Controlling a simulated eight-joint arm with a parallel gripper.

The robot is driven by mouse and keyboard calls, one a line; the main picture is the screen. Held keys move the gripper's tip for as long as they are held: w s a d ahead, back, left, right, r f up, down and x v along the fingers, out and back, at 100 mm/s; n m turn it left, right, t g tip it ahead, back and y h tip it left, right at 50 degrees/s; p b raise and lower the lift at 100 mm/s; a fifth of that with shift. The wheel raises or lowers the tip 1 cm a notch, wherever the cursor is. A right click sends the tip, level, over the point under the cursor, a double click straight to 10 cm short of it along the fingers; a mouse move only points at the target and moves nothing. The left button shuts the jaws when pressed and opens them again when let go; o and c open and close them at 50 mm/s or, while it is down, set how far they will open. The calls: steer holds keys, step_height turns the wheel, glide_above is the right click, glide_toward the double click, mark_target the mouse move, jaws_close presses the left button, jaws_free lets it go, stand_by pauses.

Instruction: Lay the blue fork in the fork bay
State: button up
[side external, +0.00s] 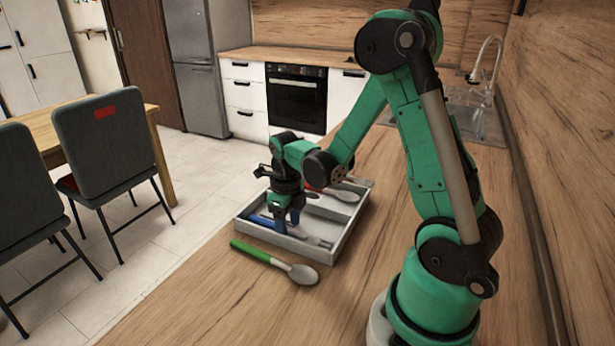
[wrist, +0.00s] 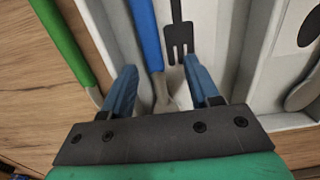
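The blue fork (wrist: 147,35) lies in the fork bay (wrist: 206,30) of the grey cutlery tray (side external: 345,238), the bay with a dark fork symbol (wrist: 180,40) on its floor. In the side view its blue handle (side external: 262,221) shows left of my gripper, with grey metal to the right. My gripper (wrist: 160,68) is open. Its two blue fingers stand apart on either side of the fork, with nothing gripped between them. In the side view my gripper (side external: 283,225) is low over the tray and hides part of the fork.
A green-handled spoon (side external: 275,262) lies on the wooden counter in front of the tray; its handle also shows in the wrist view (wrist: 62,40). Another spoon (side external: 344,196) lies in a farther bay, near a red handle (side external: 312,188). Tray walls stand close around my gripper.

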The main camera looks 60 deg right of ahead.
steer(key=shift+r, duration=2.8)
steer(key=shift+a+r+n, duration=0.15)
steer(key=shift+n, duration=0.25)
steer(key=a+r+n, duration=0.1)
steer(key=n, duration=0.1)
steer(key=a+n+t, duration=0.1)
steer(key=n, duration=0.2)
steer(key=a+r+n, duration=0.1)
steer(key=n, duration=0.2)
steer(key=shift+w+r+t+h, duration=0.15)
steer(key=shift+r+t+h, duration=0.15)
steer(key=shift+r+t, duration=0.1)
steer(key=s+a+r+n+t, duration=0.1)
steer(key=a+n, duration=0.3)
steer(key=n, duration=0.9)
steer(key=s+a+r+n+t, duration=0.1)
steer(key=a+r+n+t, duration=0.2)
steer(key=n, duration=1.1)
steer(key=shift+a+r+t, duration=0.15)
steer(key=shift+a+t, duration=0.4)
steer(key=shift+t, duration=0.15)
